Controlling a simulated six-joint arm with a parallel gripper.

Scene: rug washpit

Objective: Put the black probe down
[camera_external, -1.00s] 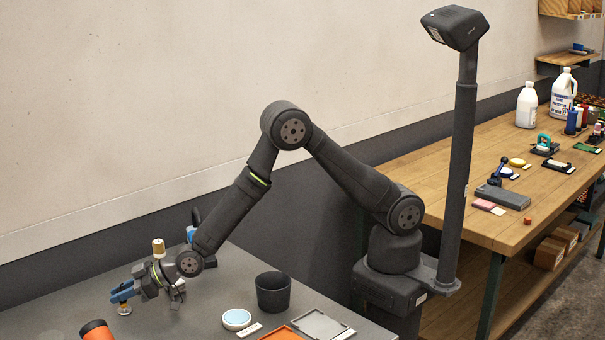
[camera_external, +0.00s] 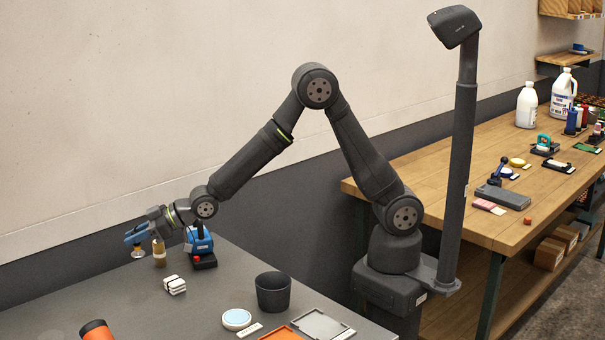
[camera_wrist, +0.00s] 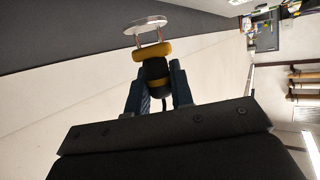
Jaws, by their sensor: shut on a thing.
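My gripper (camera_external: 138,236) is at the far left in the external view, above the back of the grey table (camera_external: 225,285). Its blue fingers are shut on the black probe (camera_wrist: 156,72). In the wrist view the probe has a black body, yellow bands and two thin metal prongs, with a pale disc (camera_wrist: 145,24) at their far end. In the external view only its yellowish and pale lower end (camera_external: 138,251) shows below the fingers. It appears held clear of the table; the exact gap cannot be told.
A brown cylinder (camera_external: 159,255) stands just beside the gripper. Near it are a blue device (camera_external: 200,242) with a red button and a white banded stack (camera_external: 174,285). A dark cup (camera_external: 273,293), a round blue-white dish (camera_external: 237,319) and an orange cylinder (camera_external: 96,331) stand nearer.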

